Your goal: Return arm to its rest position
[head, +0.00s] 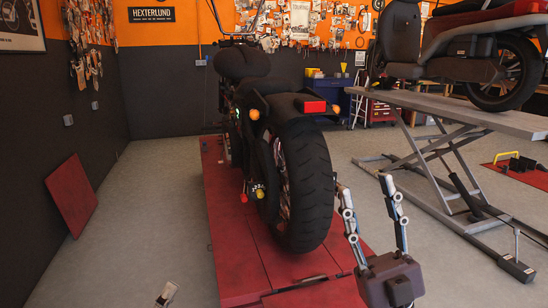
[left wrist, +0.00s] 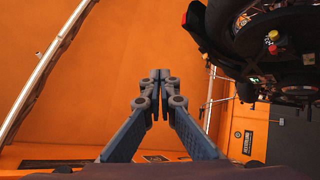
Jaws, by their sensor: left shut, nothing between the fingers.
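My left gripper (head: 167,293) shows only as a small piece at the bottom edge of the head view, left of the red lift. In the left wrist view my left gripper (left wrist: 159,75) has its fingertips together with nothing between them. My right gripper (head: 363,182) is at the lower right of the head view, beside the motorcycle's rear tyre. Its two fingers point up, stand well apart, and hold nothing. The rest of both arms is out of view or cut off.
A black motorcycle (head: 302,185) stands on a low red lift (head: 240,250). At the right, a second motorcycle (head: 505,70) stands on a raised grey lift (head: 470,117). A red panel (head: 72,195) leans on the left wall. The grey floor (head: 145,215) left of the red lift is clear.

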